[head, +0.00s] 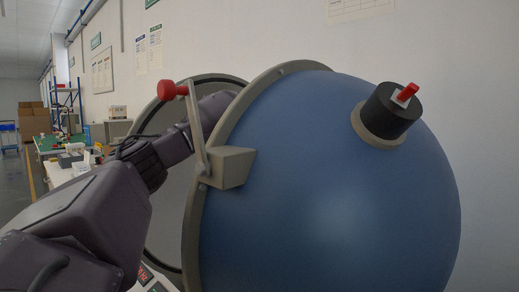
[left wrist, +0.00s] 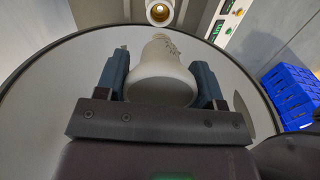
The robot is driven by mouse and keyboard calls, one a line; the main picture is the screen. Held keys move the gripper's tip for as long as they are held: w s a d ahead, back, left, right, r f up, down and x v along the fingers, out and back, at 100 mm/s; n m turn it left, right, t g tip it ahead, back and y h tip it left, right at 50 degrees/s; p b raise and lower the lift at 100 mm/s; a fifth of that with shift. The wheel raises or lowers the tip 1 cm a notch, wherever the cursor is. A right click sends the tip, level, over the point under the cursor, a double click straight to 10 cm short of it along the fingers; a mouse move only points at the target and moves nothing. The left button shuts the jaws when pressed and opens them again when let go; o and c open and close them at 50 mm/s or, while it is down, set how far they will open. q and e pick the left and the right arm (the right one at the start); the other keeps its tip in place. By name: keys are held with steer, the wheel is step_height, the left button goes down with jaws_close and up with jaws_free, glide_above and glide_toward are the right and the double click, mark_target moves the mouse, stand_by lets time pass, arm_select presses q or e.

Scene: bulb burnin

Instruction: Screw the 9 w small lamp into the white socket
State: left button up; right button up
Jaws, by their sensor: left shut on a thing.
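In the left wrist view a white lamp (left wrist: 160,78) sits between the two blue fingers of my left gripper (left wrist: 161,76), which is shut on it. Its wide rounded end faces the camera and its narrower, marked end points away. A pale round socket (left wrist: 160,12) with a brass-coloured inside shows at the top edge, beyond the lamp and roughly in line with it. A gap shows between lamp and socket. In the head view my left gripper is hidden behind the blue sphere's rim. My right gripper is in neither view.
A large blue sphere (head: 330,190) with a grey rim and a red-knobbed lever (head: 195,125) fills the head view. Its other half (head: 165,215) stands open behind my left arm. Blue crates (left wrist: 291,92) and a panel with lights (left wrist: 230,18) show in the wrist view.

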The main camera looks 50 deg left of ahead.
arm_select(q)
steer(key=shift+f, duration=0.5)
step_height(320, 180, down, 4)
steer(key=shift+r+b, duration=0.2)
steer(key=shift+b, duration=0.7)
steer(key=shift+f, duration=0.7)
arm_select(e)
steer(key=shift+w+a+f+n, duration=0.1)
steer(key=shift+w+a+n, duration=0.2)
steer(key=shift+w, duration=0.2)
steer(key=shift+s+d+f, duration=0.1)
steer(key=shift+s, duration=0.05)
arm_select(q)
steer(key=shift+r, duration=0.1)
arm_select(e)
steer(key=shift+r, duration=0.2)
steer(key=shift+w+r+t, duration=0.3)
arm_select(q)
steer(key=shift+f, duration=1.25)
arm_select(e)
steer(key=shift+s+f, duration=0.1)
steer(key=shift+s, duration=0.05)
